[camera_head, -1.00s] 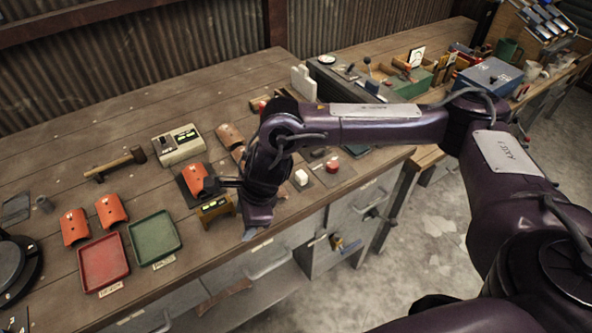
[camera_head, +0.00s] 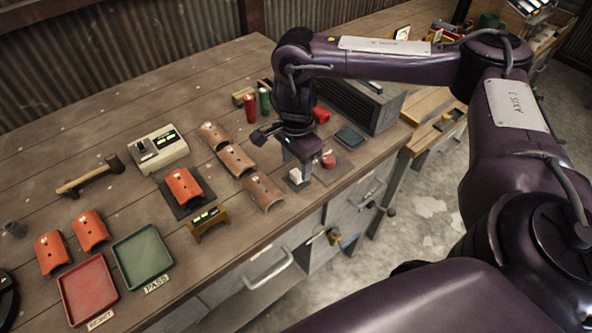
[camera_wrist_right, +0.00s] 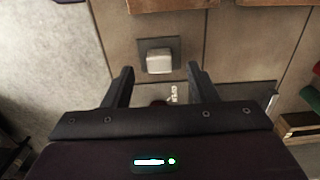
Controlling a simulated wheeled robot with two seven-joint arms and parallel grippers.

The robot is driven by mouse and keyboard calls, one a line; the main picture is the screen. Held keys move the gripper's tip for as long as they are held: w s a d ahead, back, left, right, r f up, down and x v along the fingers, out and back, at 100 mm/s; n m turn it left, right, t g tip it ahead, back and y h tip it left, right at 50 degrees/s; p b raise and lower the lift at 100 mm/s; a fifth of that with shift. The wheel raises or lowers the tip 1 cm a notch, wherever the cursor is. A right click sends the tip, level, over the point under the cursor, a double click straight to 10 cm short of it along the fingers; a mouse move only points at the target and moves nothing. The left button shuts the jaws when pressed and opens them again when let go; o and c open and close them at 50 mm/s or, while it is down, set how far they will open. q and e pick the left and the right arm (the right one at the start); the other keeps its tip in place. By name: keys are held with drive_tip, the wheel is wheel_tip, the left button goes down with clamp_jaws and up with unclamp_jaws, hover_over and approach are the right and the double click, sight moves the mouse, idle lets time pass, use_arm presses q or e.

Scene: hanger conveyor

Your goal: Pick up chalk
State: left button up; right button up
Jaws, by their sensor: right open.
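The chalk (camera_head: 295,177) is a small white block on a dark square pad at the front of the workbench. It also shows in the right wrist view (camera_wrist_right: 159,63), just beyond the fingertips and roughly centred between them. My right gripper (camera_head: 301,168) is above the bench close to the chalk, and its hand partly covers that area in the head view. In the right wrist view my right gripper (camera_wrist_right: 161,78) has its two dark fingers spread apart with nothing held between them. My left gripper is not in view.
A red round object (camera_head: 328,160) sits on a dark plate right beside the chalk. Brown curved tiles (camera_head: 262,192) lie to the left. Red and green cylinders (camera_head: 264,101) stand behind.

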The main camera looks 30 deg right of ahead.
sight(297, 177)
wheel_tip(297, 177, down, 3)
drive_tip(key=shift+s+r+b, duration=0.1)
drive_tip(key=shift+r+b, duration=0.1)
drive_tip(key=shift+b, duration=0.1)
drive_tip(key=c, duration=0.5)
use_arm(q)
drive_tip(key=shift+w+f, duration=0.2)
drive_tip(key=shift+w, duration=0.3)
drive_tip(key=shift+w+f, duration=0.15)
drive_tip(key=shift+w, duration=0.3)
use_arm(e)
drive_tip(key=c, duration=0.5)
